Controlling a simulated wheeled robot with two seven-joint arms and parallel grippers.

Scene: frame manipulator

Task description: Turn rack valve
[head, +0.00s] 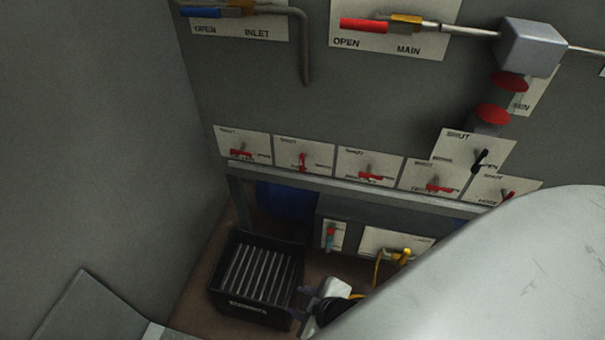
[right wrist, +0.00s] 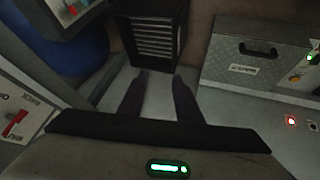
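A row of white plates with small red valve handles runs along the grey wall in the head view, including a left one (head: 240,152), a second one (head: 303,160) and a middle one (head: 372,177). Their labels are too small to read, so I cannot tell which is the rack valve. A black handle (head: 480,159) sits on a plate marked SHUT. My right gripper (head: 303,306) is low, below the row, partly hidden by my arm. In the right wrist view its two dark fingers (right wrist: 160,76) are apart with nothing between them. My left gripper is not visible.
A black slatted crate (head: 262,312) stands on the floor beside my right gripper. A grey ledge (head: 330,184) runs below the valve row. Larger INLET (head: 245,22) and MAIN (head: 395,42) valve plates are above. A grey case (right wrist: 245,72) with a handle stands right in the wrist view.

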